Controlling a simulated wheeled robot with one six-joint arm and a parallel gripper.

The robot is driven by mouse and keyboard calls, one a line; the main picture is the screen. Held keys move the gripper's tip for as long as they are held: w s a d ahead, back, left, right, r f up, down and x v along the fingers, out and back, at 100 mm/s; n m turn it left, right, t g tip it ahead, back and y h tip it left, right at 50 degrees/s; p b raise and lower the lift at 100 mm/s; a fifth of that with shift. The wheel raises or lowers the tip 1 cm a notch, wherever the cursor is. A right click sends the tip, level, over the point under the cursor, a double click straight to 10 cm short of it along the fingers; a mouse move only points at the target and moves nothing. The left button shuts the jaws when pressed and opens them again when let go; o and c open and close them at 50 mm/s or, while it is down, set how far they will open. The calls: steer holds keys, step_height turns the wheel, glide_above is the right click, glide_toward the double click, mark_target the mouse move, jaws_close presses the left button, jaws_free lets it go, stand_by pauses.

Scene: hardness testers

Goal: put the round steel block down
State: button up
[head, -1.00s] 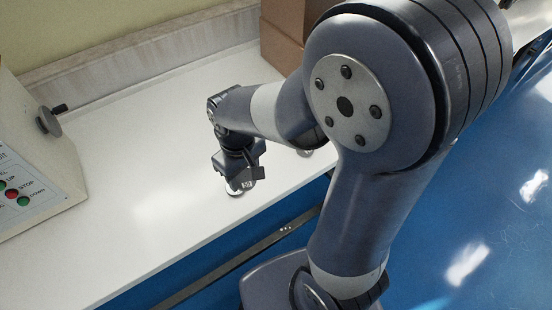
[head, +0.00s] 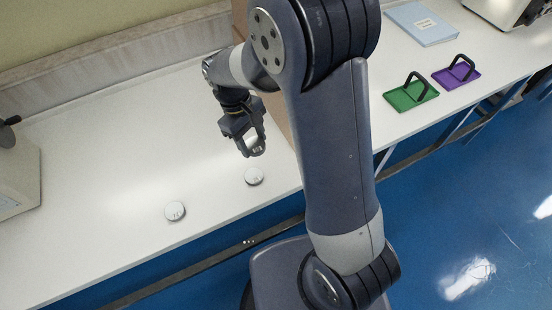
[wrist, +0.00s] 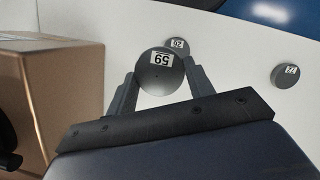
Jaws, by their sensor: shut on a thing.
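My gripper (head: 247,142) is shut on a round steel block (wrist: 160,80) with a white number label on its face. In the wrist view the block sits between the two fingertips. In the head view the held block (head: 256,150) shows at the fingertips, above the white bench and apart from it. Two similar round blocks lie flat on the bench: a nearer one (head: 175,211) and one just below my gripper (head: 254,177). In the wrist view one lies partly hidden behind the held block (wrist: 177,45) and the other to the right (wrist: 285,75).
The white bench (head: 110,150) has free room left of the blocks. A cardboard box (wrist: 55,95) stands close beside my gripper. A green tray (head: 402,101), a purple tray (head: 447,80) and a blue folder (head: 422,22) lie at the right. A tester (head: 20,180) stands at the left edge.

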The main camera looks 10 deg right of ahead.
step_height(320, 180, down, 10)
steer(key=shift+w+d+f+p, duration=0.1)
steer(key=shift+d+p, duration=0.05)
steer(key=shift+p, duration=0.35)
